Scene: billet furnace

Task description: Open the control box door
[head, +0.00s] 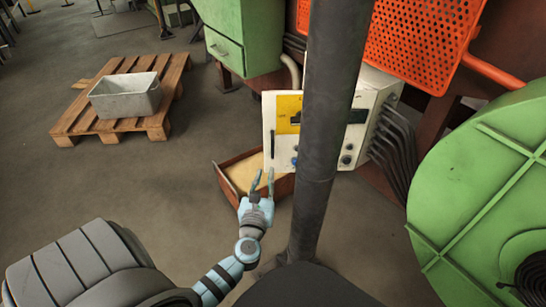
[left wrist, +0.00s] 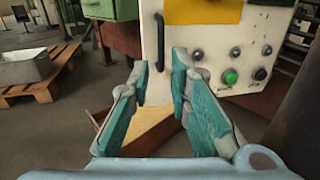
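The control box (head: 357,148) is a white cabinet with a yellow panel, partly hidden behind a dark pole in the head view. Its front has a vertical black handle (head: 272,145) near the left edge. The handle also shows in the left wrist view (left wrist: 160,42), with the yellow panel, a green button (left wrist: 230,76) and several knobs to its right. I see no clear gap at the door. My left gripper (head: 264,179) is open and empty, just below the handle. In the left wrist view its fingers (left wrist: 160,72) point at the front, apart from the handle. My right gripper is out of view.
The dark vertical pole (head: 325,130) stands close to the right of my left gripper. A tray with yellowish contents (head: 228,187) lies below the box. A green round housing (head: 470,180) fills the right side. A pallet (head: 68,127) with a grey bin (head: 125,100) stands left; floor between is clear.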

